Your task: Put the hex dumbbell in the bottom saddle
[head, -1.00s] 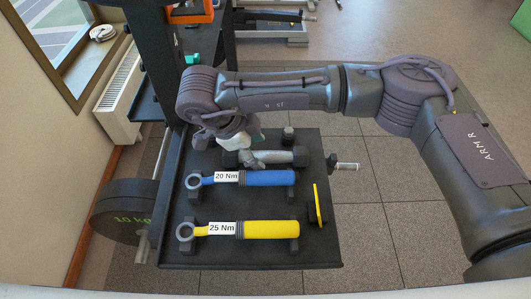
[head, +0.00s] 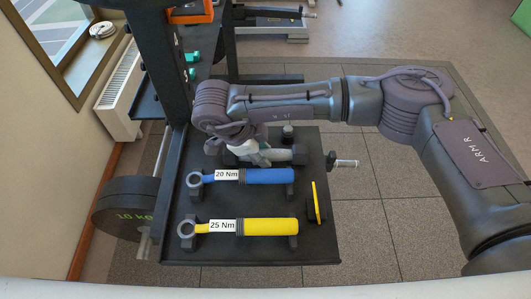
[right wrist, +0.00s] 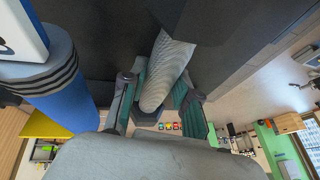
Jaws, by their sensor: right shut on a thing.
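The hex dumbbell, with a grey ridged handle (right wrist: 166,72) and dark hex heads, lies across the back of the black tray (head: 172,235). I cannot make out which support is the bottom saddle. My left gripper is not in view.
A blue 20 Nm torque wrench (head: 265,177) and a yellow 25 Nm one (head: 268,226) lie in front of the dumbbell. A yellow upright piece (head: 315,200) stands at the tray's right. A black post (head: 165,70) rises behind left, above a 10 kg plate (head: 125,210).

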